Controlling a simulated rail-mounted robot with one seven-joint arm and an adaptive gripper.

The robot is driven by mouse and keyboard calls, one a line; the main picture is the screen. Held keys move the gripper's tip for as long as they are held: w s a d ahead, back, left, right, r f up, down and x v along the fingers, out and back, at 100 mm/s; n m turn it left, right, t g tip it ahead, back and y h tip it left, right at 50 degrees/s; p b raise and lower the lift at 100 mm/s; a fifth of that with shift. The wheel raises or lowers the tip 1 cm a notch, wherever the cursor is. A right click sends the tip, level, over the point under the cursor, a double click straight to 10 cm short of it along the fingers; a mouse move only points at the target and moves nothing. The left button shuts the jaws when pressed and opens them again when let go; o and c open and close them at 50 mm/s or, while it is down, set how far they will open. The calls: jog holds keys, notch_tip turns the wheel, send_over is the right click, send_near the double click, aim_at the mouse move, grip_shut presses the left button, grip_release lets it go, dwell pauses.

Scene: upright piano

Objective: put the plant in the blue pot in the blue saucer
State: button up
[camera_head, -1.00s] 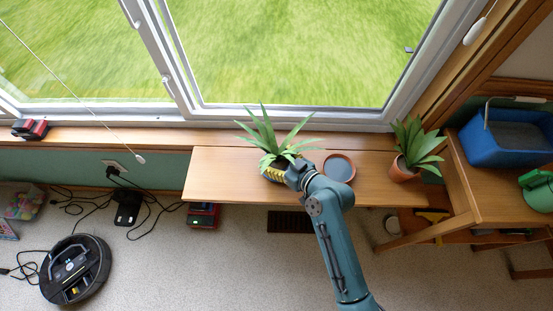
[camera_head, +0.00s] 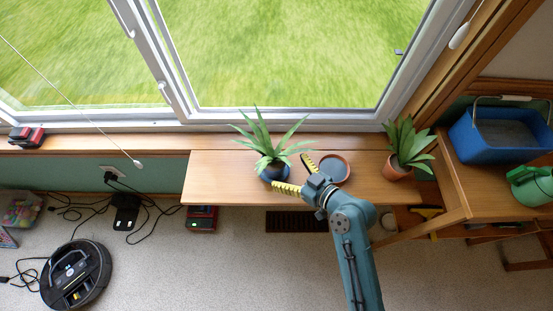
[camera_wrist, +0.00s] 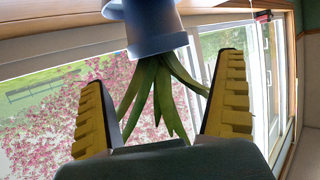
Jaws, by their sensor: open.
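The plant in the blue pot (camera_head: 265,171) stands upright near the middle of the wooden bench. In the wrist view, the picture is upside down and the blue pot (camera_wrist: 158,44) shows beyond the fingertips, leaves hanging downward in the picture.
A round terracotta-rimmed dish (camera_head: 348,163) with a grey-blue inside lies right of the pot, close to my gripper. A second plant in a terracotta pot (camera_head: 397,170) stands at the bench's right end. The bench (camera_head: 220,175) is clear on the left. The window (camera_head: 270,118) is behind.

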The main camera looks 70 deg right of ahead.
jog(key=v, duration=0.4)
jog(key=shift+s+a+r, duration=0.1)
jog(key=shift+s, duration=0.1)
jog(key=shift+w+r, duration=0.1)
jog(key=w+a+r+n+t+y, duration=0.1)
jog(key=w+a+r+n+t, duration=0.2)
jog(key=w+r, duration=0.8)
jog(key=w+a+r+n+t+y, duration=0.2)
jog(key=w+a+r, duration=0.5)
jog(key=r, duration=0.6)
jog(key=w+a+r+t+y, duration=0.1)
jog(key=a+r+t, duration=0.1)
jog(key=a+r, duration=0.5)
jog(key=w+a+r+t+y, duration=0.1)
jog(key=a+r+t+y, duration=0.1)
jog(key=a+r, duration=0.6)
notch_tip(320, 180, up, 5)
jog(key=shift+f+t, duration=0.15)
jog(key=shift+t, duration=0.25)
jog(key=shift+a, duration=0.15)
